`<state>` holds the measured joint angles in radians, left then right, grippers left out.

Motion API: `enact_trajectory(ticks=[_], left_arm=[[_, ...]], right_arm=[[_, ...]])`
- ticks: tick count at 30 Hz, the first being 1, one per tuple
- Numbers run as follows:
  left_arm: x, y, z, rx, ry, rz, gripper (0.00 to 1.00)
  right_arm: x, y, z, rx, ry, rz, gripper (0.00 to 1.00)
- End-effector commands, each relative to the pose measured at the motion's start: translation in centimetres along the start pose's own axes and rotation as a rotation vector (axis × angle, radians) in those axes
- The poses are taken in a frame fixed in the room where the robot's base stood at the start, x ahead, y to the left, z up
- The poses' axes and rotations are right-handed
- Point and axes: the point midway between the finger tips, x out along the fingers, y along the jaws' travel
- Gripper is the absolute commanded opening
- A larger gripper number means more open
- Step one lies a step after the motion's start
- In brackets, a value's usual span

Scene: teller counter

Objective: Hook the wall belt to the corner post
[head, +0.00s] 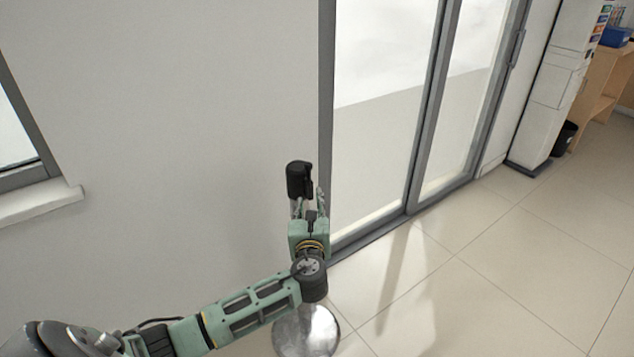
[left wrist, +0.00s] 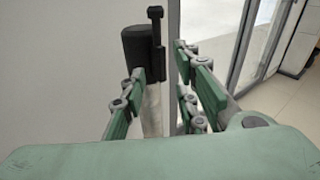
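The corner post has a black head (head: 299,180) that stands in front of the white wall, left of the glass door. Its round metal base (head: 306,335) shows on the floor below my arm. My left gripper (head: 310,197) is at the post head. In the left wrist view the fingers (left wrist: 160,75) are apart, and the post's black head (left wrist: 138,55) and pale pole (left wrist: 152,110) show between and beyond them. A slim upright black piece (left wrist: 157,40) is at the head's right side; I cannot tell whether it is a belt end. No stretched belt shows. My right gripper is out of view.
A grey-framed glass door (head: 385,130) stands just right of the post. A window with a sill (head: 40,200) is at the left. A white cabinet (head: 555,85), a black bin (head: 564,138) and a wooden shelf (head: 600,90) are at the far right. The tiled floor at right is clear.

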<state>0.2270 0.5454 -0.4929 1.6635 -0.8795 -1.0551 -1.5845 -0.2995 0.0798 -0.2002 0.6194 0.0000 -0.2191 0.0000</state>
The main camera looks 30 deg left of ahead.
Motion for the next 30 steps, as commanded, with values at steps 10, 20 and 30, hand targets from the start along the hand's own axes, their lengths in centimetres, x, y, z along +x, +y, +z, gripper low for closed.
enact_trajectory(ticks=[10,20,30], left_arm=[[2.4,-0.3,3.8,0.075,-0.08,0.008,0.28],[6.9,-0.4,3.9,0.071,-0.075,0.006,0.28],[7.5,-0.4,3.9,0.071,-0.074,0.004,0.28]], right_arm=[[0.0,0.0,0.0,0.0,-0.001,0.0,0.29],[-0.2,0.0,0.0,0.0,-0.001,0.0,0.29],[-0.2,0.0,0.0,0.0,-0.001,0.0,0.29]])
